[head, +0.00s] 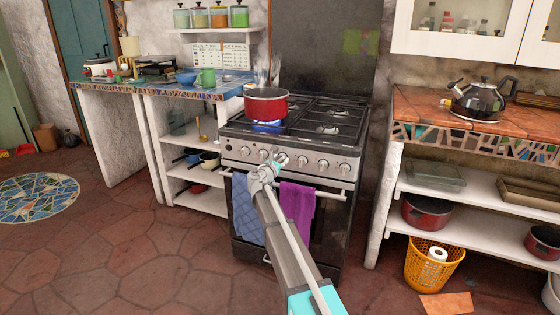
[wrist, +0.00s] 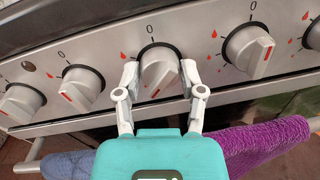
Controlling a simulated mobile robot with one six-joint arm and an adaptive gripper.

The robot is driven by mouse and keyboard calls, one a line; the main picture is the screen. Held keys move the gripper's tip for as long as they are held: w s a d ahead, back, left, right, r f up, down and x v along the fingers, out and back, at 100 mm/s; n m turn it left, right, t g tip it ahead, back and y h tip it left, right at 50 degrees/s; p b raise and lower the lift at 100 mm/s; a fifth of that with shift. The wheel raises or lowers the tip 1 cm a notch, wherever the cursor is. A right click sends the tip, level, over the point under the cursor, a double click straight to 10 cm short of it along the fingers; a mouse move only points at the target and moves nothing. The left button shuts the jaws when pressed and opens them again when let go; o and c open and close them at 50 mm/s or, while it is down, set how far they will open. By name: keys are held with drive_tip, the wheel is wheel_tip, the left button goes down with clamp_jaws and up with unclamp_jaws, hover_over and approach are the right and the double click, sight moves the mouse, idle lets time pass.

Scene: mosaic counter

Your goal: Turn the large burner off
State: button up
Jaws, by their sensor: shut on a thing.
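The stove (head: 318,120) stands in the middle of the head view. A blue flame (head: 267,126) burns under a red pot (head: 266,106) on its front left burner. A row of grey knobs runs along the front panel. My gripper (wrist: 160,74) is shut on one knob (wrist: 158,66), with a finger on each side of it. This knob has a red mark low on its face, and a 0 is printed above it. In the head view my gripper (head: 279,158) is at the panel, partly hiding the knobs there.
A blue towel (head: 247,208) and a purple towel (head: 298,208) hang on the oven handle just below my gripper. Neighbouring knobs (wrist: 80,86) sit close on both sides. A kettle (head: 482,100) stands on the right counter. The tiled floor at left is open.

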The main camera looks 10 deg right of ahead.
drive_tip(key=m, duration=0.6)
drive_tip(key=shift+w+r+m+p, duration=0.1)
drive_tip(key=shift+m+p, duration=0.2)
drive_tip(key=shift+p, duration=0.1)
drive_tip(key=m+y, duration=0.1)
drive_tip(key=m, duration=0.5)
drive_tip(key=shift+m, duration=0.4)
drive_tip(key=m, duration=0.6)
drive_tip(key=shift+d+f+y, duration=0.1)
drive_tip(key=shift+f+y, duration=0.1)
drive_tip(key=shift+y, duration=0.1)
drive_tip(key=m, duration=0.6)
drive_tip(key=shift+t+y, duration=0.3)
drive_tip(key=shift+m, duration=0.3)
drive_tip(key=o, duration=1.2)
drive_tip(key=shift+f, duration=0.1)
drive_tip(key=shift+c, duration=0.2)
drive_tip(key=shift+n, duration=0.4)
